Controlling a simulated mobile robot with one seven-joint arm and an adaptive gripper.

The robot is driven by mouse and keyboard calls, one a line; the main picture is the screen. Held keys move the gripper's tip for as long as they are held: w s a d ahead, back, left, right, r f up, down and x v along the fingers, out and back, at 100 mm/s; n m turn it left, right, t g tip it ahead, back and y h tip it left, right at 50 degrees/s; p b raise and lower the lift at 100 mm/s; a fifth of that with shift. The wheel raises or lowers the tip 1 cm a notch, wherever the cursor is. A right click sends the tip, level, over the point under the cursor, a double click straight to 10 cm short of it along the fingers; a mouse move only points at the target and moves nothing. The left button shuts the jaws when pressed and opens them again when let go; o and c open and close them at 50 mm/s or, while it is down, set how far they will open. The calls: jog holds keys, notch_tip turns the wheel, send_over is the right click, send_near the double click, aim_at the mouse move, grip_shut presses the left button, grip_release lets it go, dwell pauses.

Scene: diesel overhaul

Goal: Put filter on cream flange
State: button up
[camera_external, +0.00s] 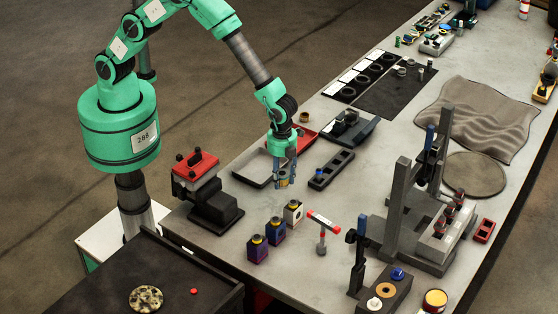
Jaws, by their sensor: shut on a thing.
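My gripper (285,180) is at the end of the green arm, over the table near the grey tray. It is shut on a small yellow-brown thing, likely the filter (284,184), partly hidden by the fingers. A dark block (362,294) at the front right bears a blue round part, an orange-tan ring and a pale, cream-looking round part, likely the cream flange (374,304). The gripper is well up and left of this block, apart from it.
Several small bottle-like containers (275,232) and a red-and-white T-shaped piece (322,224) stand between the gripper and the block. A blue-topped upright (357,243) and a tall grey frame (396,205) stand beside the block. A slotted dark holder (332,169) lies right of the gripper.

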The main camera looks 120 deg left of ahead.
jog(key=s+d+r+m, duration=0.2)
jog(key=s+d, duration=0.1)
jog(key=d, duration=1.2)
jog(key=s+d+r+m, duration=0.2)
jog(key=d, duration=1.3)
jog(key=s+d+r+m, duration=0.2)
jog(key=s+d, duration=0.1)
jog(key=d, duration=1.2)
jog(key=shift+s+d+m+p, duration=0.2)
jog(key=shift+s+m+p, duration=0.1)
jog(key=shift+m, duration=0.1)
jog(key=s+d+r+m, duration=0.1)
jog(key=s+d+m, duration=0.1)
jog(key=s+d, duration=0.5)
jog(key=d, duration=0.4)
jog(key=shift+s+d+r, duration=0.25)
jog(key=shift+s+r, duration=0.05)
jog(key=shift+w, duration=0.1)
jog(key=p, duration=0.3)
send_over(143, 290)
jog(key=shift+w+f, duration=0.1)
jog(key=shift+f, duration=0.6)
jog(key=shift+f, duration=1.8)
jog(key=shift+f, duration=0.15)
